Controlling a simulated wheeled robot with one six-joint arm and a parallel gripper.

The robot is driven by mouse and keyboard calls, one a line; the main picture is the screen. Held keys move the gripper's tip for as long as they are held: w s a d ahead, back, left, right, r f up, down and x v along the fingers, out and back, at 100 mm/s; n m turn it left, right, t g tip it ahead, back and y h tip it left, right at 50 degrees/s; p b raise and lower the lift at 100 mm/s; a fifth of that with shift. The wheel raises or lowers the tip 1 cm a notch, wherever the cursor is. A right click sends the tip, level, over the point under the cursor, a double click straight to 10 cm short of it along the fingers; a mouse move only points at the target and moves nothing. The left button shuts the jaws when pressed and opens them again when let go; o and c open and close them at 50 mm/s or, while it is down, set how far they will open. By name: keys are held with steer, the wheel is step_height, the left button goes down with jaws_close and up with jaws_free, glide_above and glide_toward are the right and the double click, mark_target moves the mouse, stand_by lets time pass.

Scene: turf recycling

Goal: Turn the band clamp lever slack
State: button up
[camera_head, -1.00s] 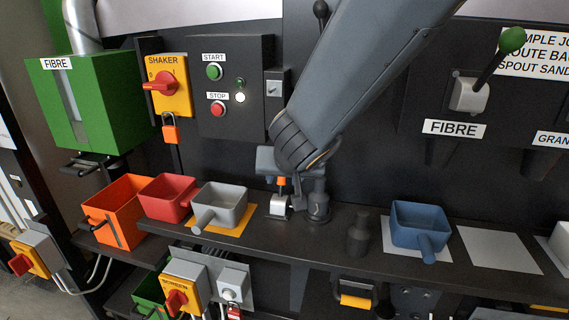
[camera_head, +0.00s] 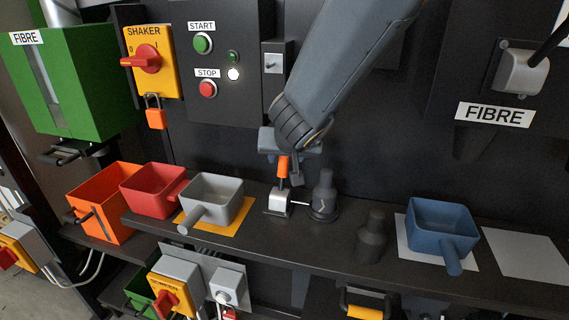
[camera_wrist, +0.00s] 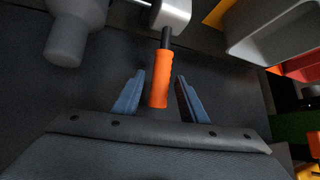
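The band clamp lever has an orange grip (camera_head: 283,166) on a dark rod, rising upright from a small silver clamp block (camera_head: 279,202) on the dark shelf. A thin rod runs from the block to a dark grey bottle-like fitting (camera_head: 323,196) beside it. My gripper (camera_head: 282,153) is at the top of the lever. In the wrist view the orange grip (camera_wrist: 160,80) lies between the two blue-grey fingers of my gripper (camera_wrist: 157,95), with a visible gap on each side. The gripper is open.
A grey scoop (camera_head: 212,196) on a yellow mat, a red bin (camera_head: 150,190) and an orange bin (camera_head: 105,203) stand left of the clamp. A dark bottle-shaped piece (camera_head: 372,238) and a blue scoop (camera_head: 440,224) stand to the right. The control panel wall is close behind.

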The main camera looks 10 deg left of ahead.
steer(key=shift+w+a+f, duration=0.15)
steer(key=shift+w+f, duration=0.25)
jaws_close()
